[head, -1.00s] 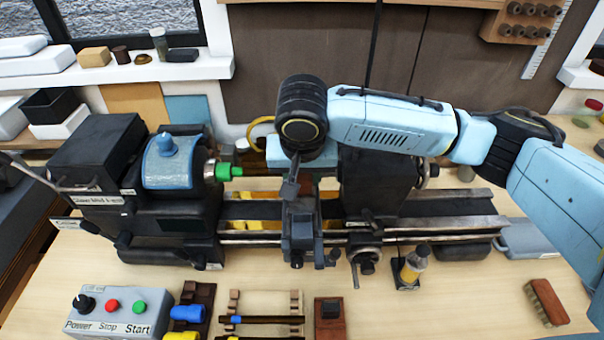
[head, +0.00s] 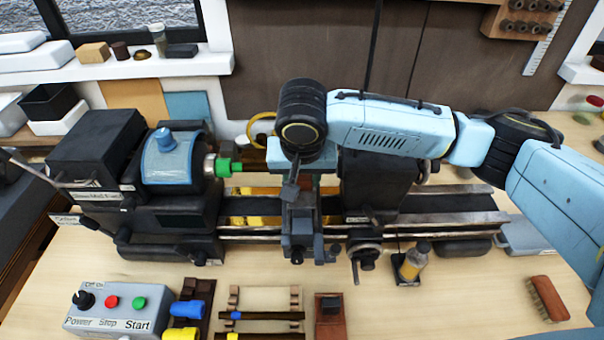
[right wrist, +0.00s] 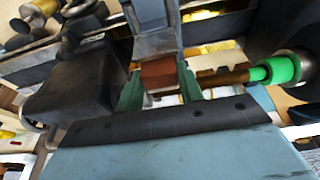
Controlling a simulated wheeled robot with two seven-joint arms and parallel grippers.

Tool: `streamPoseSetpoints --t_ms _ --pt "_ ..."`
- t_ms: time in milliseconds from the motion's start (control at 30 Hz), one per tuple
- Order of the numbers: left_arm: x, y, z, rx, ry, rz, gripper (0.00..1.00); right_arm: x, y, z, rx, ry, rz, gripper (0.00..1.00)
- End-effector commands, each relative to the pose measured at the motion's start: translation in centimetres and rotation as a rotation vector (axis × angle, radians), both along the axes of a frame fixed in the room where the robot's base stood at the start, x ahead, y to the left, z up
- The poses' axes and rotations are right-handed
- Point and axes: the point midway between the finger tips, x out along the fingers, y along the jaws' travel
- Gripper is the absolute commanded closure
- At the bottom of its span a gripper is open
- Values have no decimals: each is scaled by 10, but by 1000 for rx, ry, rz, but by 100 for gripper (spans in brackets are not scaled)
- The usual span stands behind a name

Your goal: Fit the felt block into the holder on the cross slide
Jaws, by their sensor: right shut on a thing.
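My right gripper (right wrist: 160,84) is shut on the reddish-brown felt block (right wrist: 158,75), with one green finger on each side of it in the right wrist view. The block is right by the dark grey holder (right wrist: 152,18) on the cross slide; I cannot tell whether it is seated in it. In the head view my right wrist hangs over the cross slide (head: 299,228) and hides the fingertips and the block. My left gripper is not in view.
The lathe headstock (head: 172,205) is at the left, with a green piece (head: 224,167) at its spindle. The tailstock (head: 375,185) stands close on the right. A control box (head: 118,310), a bottle (head: 414,262) and a brush (head: 548,298) are on the bench in front.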

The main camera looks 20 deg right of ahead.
Motion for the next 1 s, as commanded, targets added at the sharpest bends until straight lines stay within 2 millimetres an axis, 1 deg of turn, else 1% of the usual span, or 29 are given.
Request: streamPoseSetpoints --t_ms 633,667,700,833,867,1000 --pt "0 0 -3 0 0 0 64 0 0 -10 0 0 0 86" --pt "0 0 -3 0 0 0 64 0 0 -10 0 0 0 62" --pt "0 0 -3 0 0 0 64 0 0 -10 0 0 0 57" --pt "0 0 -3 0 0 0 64 0 0 -10 0 0 0 40" --pt "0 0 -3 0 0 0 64 0 0 -10 0 0 0 38" --pt "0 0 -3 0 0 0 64 0 0 -10 0 0 0 38"
